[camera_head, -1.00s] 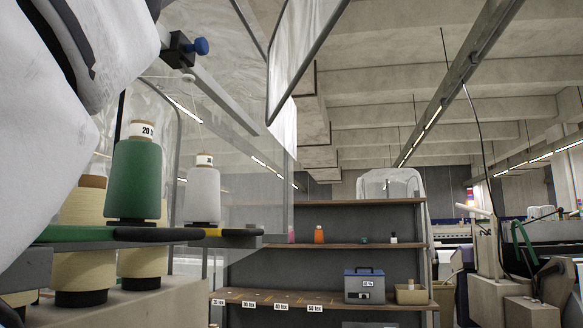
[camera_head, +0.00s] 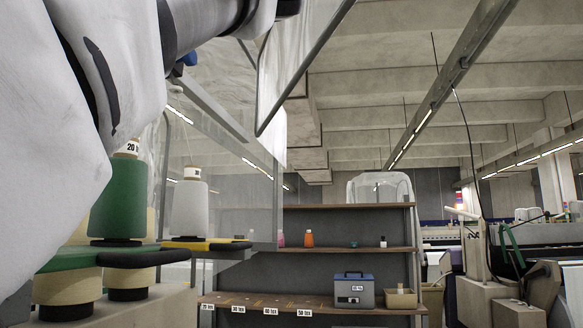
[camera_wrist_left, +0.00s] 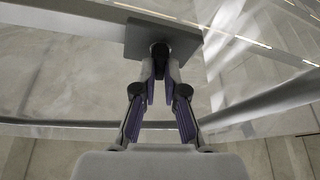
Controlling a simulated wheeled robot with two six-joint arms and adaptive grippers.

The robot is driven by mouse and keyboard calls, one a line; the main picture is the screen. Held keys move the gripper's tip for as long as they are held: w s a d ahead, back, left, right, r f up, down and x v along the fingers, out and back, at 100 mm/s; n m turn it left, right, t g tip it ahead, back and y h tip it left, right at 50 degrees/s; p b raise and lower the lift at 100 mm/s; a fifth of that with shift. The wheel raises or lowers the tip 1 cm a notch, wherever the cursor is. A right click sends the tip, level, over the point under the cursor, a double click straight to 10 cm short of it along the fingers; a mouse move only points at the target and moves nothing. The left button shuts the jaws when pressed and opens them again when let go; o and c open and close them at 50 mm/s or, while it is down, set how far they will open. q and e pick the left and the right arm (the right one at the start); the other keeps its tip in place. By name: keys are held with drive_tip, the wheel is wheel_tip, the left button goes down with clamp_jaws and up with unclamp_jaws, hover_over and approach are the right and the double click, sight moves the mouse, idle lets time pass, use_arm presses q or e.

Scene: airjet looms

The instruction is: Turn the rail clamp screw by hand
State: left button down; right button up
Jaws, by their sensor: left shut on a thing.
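The rail clamp is a dark grey block (camera_wrist_left: 140,38) on the rail in the left wrist view. The dark round end of its screw (camera_wrist_left: 160,49) faces my left gripper (camera_wrist_left: 160,76). The gripper's purple-padded fingers converge and are shut on the screw, whose shaft is mostly hidden between the fingertips. The arm covers the clamp body and the gripper there. The grey rail (camera_head: 215,108) slopes down to the right. My right gripper is in neither view.
Green (camera_head: 119,200) and white (camera_head: 188,210) yarn cones stand on holders just below the rail. A clear panel and hanging sheet are close to the right of the arm. A shelf unit (camera_head: 345,249) with a grey-blue box (camera_head: 353,290) stands farther back.

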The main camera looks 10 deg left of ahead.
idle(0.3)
use_arm(q)
drive_tip(key=c, duration=1.2)
unclamp_jaws()
drive_tip(key=shift+c, duration=0.2)
drive_tip(key=shift+d, duration=0.1)
